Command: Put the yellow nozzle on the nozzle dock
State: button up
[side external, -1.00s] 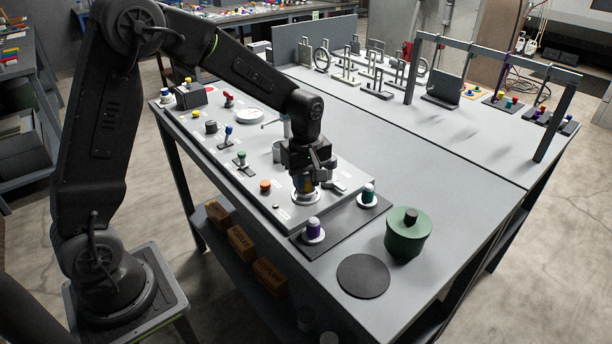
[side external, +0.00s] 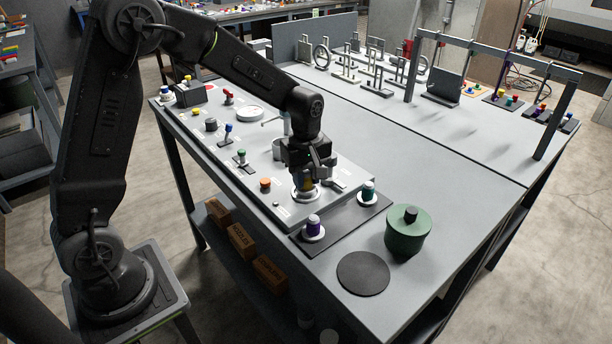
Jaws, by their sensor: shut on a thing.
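My gripper (side external: 308,170) points down over the front end of the light control panel. It is shut on the yellow nozzle (side external: 308,184), of which only a small yellow part shows below the fingers. The nozzle is at a round pale metal fitting (side external: 304,195) on the panel; I cannot tell whether it is seated in it or just above it. A dark flat plate (side external: 336,226) beside the panel carries a purple nozzle (side external: 313,225) and a teal nozzle (side external: 368,190), each upright on a white round base. Which of these is the nozzle dock is not marked legibly.
A green lidded pot (side external: 407,235) and a dark round disc (side external: 363,273) are on the table right of the plate. The table's middle is clear.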

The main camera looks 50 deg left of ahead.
jog(key=shift+f, duration=0.6)
dwell(0.8)
jog(key=o, duration=1)
jog(key=o, duration=0.5)
jog(key=shift+r, duration=4)
